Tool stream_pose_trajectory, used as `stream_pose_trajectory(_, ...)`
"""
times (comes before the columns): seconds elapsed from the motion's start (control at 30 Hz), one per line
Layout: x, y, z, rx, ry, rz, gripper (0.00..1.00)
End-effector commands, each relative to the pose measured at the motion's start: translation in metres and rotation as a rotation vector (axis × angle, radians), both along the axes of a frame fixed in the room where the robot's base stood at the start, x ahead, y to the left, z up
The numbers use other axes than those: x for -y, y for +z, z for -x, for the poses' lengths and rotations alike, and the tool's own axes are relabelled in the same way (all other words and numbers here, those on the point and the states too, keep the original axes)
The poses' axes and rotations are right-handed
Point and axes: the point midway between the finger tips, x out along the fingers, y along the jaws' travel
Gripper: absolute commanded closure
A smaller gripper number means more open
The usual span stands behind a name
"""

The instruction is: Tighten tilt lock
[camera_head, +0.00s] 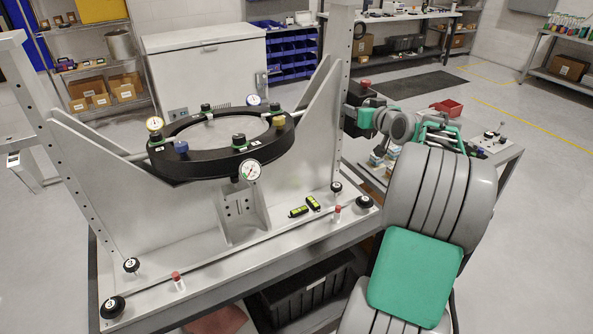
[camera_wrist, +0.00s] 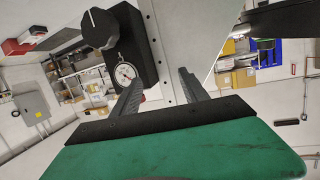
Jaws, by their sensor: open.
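The mirror fixture carries a round mirror (camera_head: 215,132) in a black ring (camera_head: 185,165) between two uprights. On its right upright (camera_head: 340,60) is a black block (camera_head: 355,90). In the wrist view a black block (camera_wrist: 138,45) carries a round black knob (camera_wrist: 98,28) with a white line, which looks like the tilt lock. A round dial gauge (camera_wrist: 124,72) shows below the knob. My gripper (camera_wrist: 160,78) is open, its two fingers spread and empty. The knob lies beyond and left of the fingertips, and no contact shows. In the head view my fingers cannot be made out.
Dial gauges (camera_head: 250,170) and small knobs sit around the ring. A cart (camera_head: 510,152) with a red bin (camera_head: 447,107) stands behind my arm. Open floor lies at the right.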

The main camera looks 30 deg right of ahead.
Motion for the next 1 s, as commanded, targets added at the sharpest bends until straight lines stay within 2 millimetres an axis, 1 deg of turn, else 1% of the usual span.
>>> stream_pose_trajectory(0.03,-0.012,-0.004,-0.001,-0.032,0.007,-0.01,0.48)
stream_pose_trajectory(0.2,-0.044,-0.026,0.004,-0.15,0.014,-0.051,0.48)
stream_pose_trajectory(0.33,-0.073,-0.036,0.008,-0.226,0.025,-0.072,0.48)
stream_pose_trajectory(0.47,-0.099,-0.048,0.016,-0.304,0.031,-0.094,0.48)
stream_pose_trajectory(0.63,-0.134,-0.062,0.03,-0.403,0.037,-0.12,0.48)
stream_pose_trajectory(0.87,-0.184,-0.067,0.049,-0.504,0.059,-0.128,0.48)
stream_pose_trajectory(1.0,-0.213,-0.07,0.063,-0.558,0.074,-0.129,0.48)
